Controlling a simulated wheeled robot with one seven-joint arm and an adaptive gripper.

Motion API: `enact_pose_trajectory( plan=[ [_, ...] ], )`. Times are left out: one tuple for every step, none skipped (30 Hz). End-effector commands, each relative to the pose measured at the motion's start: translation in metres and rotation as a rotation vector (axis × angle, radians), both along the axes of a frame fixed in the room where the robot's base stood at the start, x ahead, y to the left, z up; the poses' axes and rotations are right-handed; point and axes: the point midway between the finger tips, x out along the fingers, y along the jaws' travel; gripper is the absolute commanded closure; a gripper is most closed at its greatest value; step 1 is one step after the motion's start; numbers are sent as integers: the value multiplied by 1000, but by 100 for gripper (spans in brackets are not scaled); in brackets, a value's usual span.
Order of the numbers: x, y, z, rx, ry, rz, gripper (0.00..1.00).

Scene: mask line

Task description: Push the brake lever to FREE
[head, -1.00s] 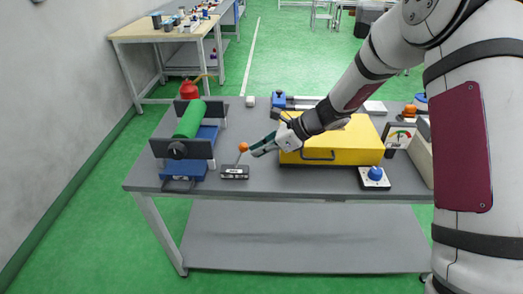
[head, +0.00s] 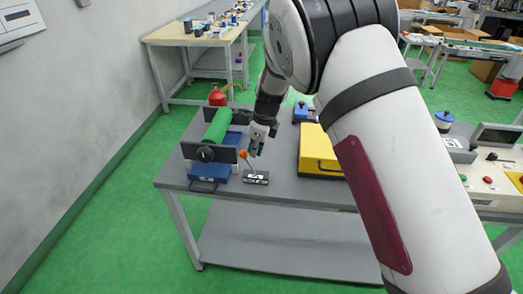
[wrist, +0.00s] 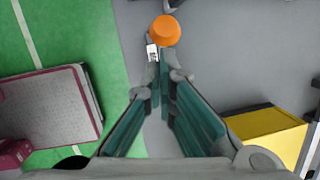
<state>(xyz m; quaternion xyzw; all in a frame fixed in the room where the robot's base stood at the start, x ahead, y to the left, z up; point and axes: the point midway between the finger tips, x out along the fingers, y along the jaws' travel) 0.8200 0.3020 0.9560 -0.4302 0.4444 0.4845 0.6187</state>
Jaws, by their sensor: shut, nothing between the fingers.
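The brake lever is a thin stalk with an orange knob (head: 243,155) on a small dark base (head: 256,177) near the table's front edge. In the head view the stalk tilts left from its base. The base's label is too small to read. My gripper (head: 254,151) is shut and empty, pointing down just right of the knob. In the wrist view the shut fingertips (wrist: 165,72) are just below the orange knob (wrist: 165,30), which shows apart from them in the picture. A white label (wrist: 152,52) shows beside the fingertips, and most of the base is hidden.
A roller unit with a green roll (head: 217,125) stands left of the lever. A yellow box (head: 318,152) stands to the right, with bare grey tabletop (head: 280,165) between. My arm covers the table's right part.

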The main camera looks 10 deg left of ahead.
Motion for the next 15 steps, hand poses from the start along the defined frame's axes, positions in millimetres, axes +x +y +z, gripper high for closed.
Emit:
enact_pose_trajectory(
  plan=[
    [1, 1, 0, 0, 0, -2, 100],
    [1, 3, 0, 0, 0, -2, 100],
    [0, 4, -1, 1, 0, -3, 100],
    [0, 5, -1, 1, 0, -3, 100],
    [0, 6, -1, 1, 0, -2, 100],
    [0, 7, -1, 1, 0, -2, 100],
    [0, 8, -1, 2, 0, -2, 100],
    [1, 9, -1, 2, 0, -2, 100],
    [1, 9, -1, 2, 0, -2, 100],
    [1, 10, -1, 2, 0, -2, 100],
    [1, 10, -1, 2, 0, -3, 100],
    [1, 10, -1, 3, 0, -3, 100],
    [1, 10, -1, 3, 0, -3, 100],
    [1, 10, -1, 3, 0, -3, 100],
    [1, 10, -1, 3, 0, -3, 100]
  ],
)
